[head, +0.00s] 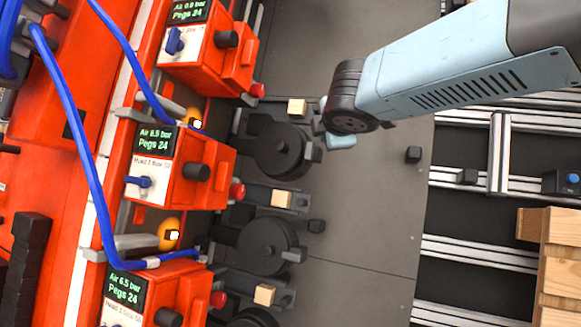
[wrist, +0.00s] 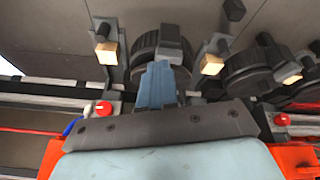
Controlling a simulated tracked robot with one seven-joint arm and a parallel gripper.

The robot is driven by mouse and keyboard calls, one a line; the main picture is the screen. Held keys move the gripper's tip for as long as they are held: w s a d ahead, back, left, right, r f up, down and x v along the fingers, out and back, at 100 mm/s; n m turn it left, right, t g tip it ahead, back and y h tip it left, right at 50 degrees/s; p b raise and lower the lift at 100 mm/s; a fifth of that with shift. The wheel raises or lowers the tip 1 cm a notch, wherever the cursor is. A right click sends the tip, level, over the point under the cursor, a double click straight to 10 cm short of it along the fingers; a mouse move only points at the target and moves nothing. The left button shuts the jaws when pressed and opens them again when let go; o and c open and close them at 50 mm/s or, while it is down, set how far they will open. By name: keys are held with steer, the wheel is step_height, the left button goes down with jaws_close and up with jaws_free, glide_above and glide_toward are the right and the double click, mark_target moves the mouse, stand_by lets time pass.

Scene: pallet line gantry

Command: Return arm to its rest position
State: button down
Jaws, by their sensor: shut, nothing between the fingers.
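My arm reaches in from the upper right of the head view, over the grey floor plate (head: 370,215). My gripper (head: 341,142) hangs at the arm's end, just right of the upper black round disc (head: 280,150); its tip is small and partly hidden there by the dark wrist joint. In the wrist view, my gripper's blue fingers (wrist: 157,70) are together with nothing between them. They overlap a black disc (wrist: 146,48) in that picture; I cannot tell how far apart they are.
Orange stations (head: 205,165) with displays, red knobs and blue hoses line the left. Wooden blocks (head: 297,107) sit on grey holders beside the discs. Small black blocks (head: 413,154) lie on the plate. Metal rails (head: 500,150) and a wooden stack (head: 558,262) are at right.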

steer(key=s+d+f+m+g+h, duration=0.1)
steer(key=s+d+f+m+g, duration=0.15)
steer(key=s+d+m, duration=0.3)
steer(key=s+d+f+m+g+h, duration=0.1)
steer(key=s+d+f+m+h, duration=0.15)
steer(key=s+d+m, duration=0.35)
steer(key=s+d+f+m+g+y, duration=0.2)
steer(key=s+f+m, duration=0.3)
steer(key=s+m, duration=0.3)
steer(key=shift+s+f+g+y, duration=0.4)
steer(key=shift+g+y, duration=0.15)
steer(key=shift+g, duration=0.1)
